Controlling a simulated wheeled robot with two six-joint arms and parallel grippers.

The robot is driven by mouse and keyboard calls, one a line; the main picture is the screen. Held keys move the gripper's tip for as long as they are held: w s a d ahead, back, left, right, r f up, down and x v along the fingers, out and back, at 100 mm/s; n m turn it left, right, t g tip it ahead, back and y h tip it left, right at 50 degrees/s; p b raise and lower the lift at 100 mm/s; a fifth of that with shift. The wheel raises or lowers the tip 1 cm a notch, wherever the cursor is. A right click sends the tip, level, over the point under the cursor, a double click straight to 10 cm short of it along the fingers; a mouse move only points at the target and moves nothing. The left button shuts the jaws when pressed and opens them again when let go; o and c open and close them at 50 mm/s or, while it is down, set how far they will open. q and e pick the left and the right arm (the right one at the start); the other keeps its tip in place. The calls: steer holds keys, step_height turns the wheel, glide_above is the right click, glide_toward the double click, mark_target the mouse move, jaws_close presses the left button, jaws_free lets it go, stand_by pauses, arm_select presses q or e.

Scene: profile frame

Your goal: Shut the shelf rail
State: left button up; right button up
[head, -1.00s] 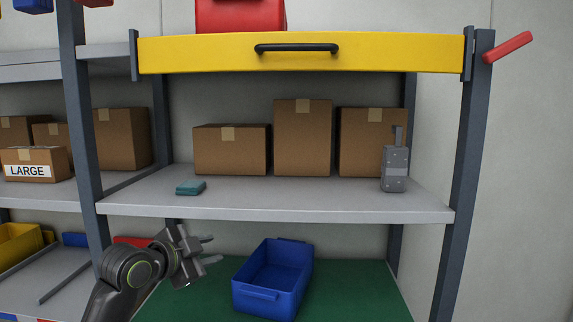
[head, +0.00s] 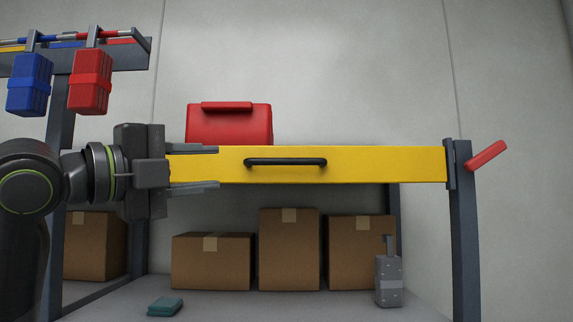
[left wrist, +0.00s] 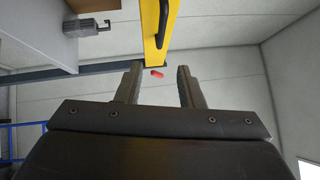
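The yellow shelf rail (head: 380,165) runs level across the shelf front, with a black handle (head: 285,162) at its middle. Its right end meets the bracket on the right post (head: 464,235). Its left end is hidden behind my left gripper (head: 218,167), which is open and empty, fingers pointing right, left of the handle. A red lever (head: 486,155) slants up beyond the right post. In the left wrist view, the rail (left wrist: 152,40) and handle (left wrist: 164,18) lie beyond the open fingers, and the red lever (left wrist: 157,74) shows between them. My right gripper is not in view.
A red case (head: 229,125) sits above and behind the rail. Several cardboard boxes (head: 290,250), a teal item (head: 165,306) and a grey device (head: 389,282) stand on the shelf below. Blue (head: 30,85) and red (head: 90,80) bins hang at upper left.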

mark_target(284, 162)
arm_select(q)
steer(key=p+x, duration=0.3)
steer(key=x, duration=0.5)
steer(key=p+x, duration=0.3)
steer(key=x, duration=0.5)
steer(key=shift+r, duration=0.25)
steer(key=shift+w+d+p, duration=0.3)
steer(key=shift+w+d, duration=0.2)
steer(key=shift+c, duration=0.2)
jaws_close()
